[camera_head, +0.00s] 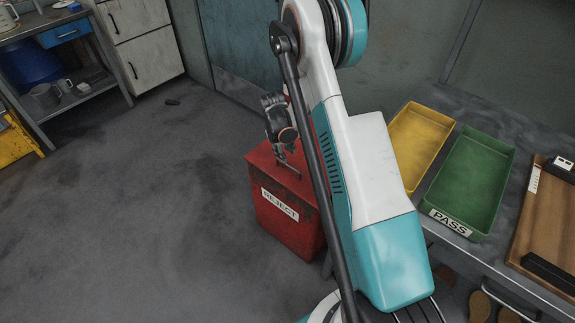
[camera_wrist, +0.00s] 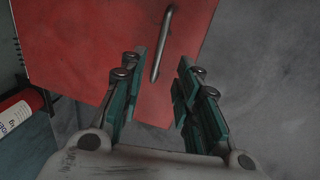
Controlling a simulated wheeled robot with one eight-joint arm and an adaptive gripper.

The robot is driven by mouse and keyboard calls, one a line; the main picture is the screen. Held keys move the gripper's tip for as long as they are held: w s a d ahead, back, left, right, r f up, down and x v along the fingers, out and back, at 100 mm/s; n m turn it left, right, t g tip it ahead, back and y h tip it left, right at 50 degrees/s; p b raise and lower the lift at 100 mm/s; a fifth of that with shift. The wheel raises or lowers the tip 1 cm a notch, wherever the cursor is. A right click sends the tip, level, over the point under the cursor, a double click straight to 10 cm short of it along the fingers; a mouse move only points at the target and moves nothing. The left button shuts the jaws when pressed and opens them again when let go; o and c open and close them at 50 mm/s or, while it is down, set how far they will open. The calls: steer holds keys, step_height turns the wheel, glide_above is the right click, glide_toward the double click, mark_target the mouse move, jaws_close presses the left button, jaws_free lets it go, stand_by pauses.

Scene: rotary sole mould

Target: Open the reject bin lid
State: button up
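The red reject bin (camera_head: 290,222) stands on the floor with a white REJECT label on its front. Its flat red lid (camera_head: 262,160) is closed. A metal bar handle on the lid (camera_head: 287,165) shows in the head view. In the wrist view the handle (camera_wrist: 161,45) lies on the red lid (camera_wrist: 90,40), just beyond my fingertips and roughly between their lines. My gripper (camera_wrist: 160,88) is open and empty above the lid. In the head view my gripper (camera_head: 283,150) is over the lid, partly hidden behind my arm. Contact with the handle cannot be told.
A bench at right holds a yellow tray (camera_head: 418,140), a green PASS tray (camera_head: 470,185) and a brown board (camera_head: 545,225). A red cylinder (camera_wrist: 18,112) shows at left in the wrist view.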

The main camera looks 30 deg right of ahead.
mark_target(288, 165)
steer(key=f+b, duration=0.1)
steer(key=f, duration=0.2)
steer(key=d+f+b, duration=0.1)
steer(key=f, duration=0.3)
steer(key=shift+w+d+f, duration=0.1)
steer(key=shift+w+d, duration=0.1)
jaws_close()
